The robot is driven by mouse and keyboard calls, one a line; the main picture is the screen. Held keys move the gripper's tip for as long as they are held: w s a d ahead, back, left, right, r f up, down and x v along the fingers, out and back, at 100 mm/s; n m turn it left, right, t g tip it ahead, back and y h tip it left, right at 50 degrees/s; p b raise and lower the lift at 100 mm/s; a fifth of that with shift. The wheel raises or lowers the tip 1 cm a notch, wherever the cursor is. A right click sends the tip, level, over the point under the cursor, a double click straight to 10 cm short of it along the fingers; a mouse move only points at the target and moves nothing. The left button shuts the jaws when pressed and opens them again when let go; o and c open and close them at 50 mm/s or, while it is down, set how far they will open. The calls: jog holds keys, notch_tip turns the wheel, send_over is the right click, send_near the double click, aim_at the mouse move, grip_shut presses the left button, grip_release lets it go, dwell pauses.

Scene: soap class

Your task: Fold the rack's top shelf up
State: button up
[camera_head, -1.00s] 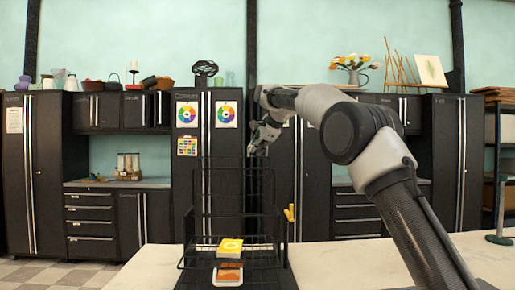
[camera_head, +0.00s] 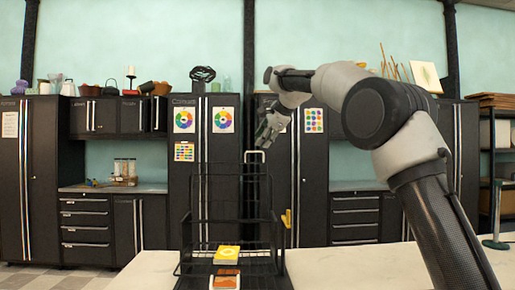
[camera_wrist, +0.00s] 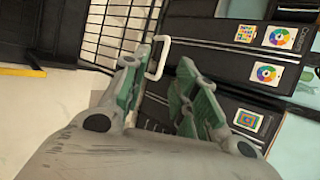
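The black wire rack (camera_head: 192,240) stands on the table in the head view. A pale handle (camera_head: 255,153) shows at its upper right, and I cannot clearly tell the top shelf's angle there. In the wrist view, a black wire grid (camera_wrist: 120,32), seemingly the top shelf, runs up and left from the pale handle (camera_wrist: 158,57). My gripper (camera_head: 264,143) is just above the handle in the head view. In the wrist view my gripper (camera_wrist: 156,78) has its green-padded fingers apart. The handle shows near the left fingertip, and contact is unclear.
A yellow-and-white soap box (camera_head: 227,255) and an orange-brown one (camera_head: 226,278) sit low at the rack's front. A yellow piece (camera_head: 287,218) sticks out at the rack's right side. Dark cabinets (camera_head: 30,180) line the back wall. The pale table (camera_head: 350,265) is clear to the right.

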jog(key=shift+v, duration=1.6)
notch_tip(320, 180, down, 8)
jog(key=n+g, duration=0.2)
jog(key=n, duration=0.5)
jog(key=s+d+f+n+g+h, duration=0.2)
jog(key=s+d+f+n, duration=0.4)
jog(key=s+f, duration=0.4)
jog(key=s+d+f+n+h, duration=0.1)
jog(key=s+d+f, duration=0.3)
jog(key=s, duration=0.8)
jog(key=s+d+f+n+h, duration=0.1)
jog(key=s+d+f, duration=0.4)
jog(key=s, duration=0.8)
jog(key=s+d+f+n, duration=0.1)
jog(key=s+d+f, duration=0.4)
jog(key=s+d, duration=0.4)
jog(key=shift+s+g+h, duration=0.4)
jog(key=shift+s, duration=1.55)
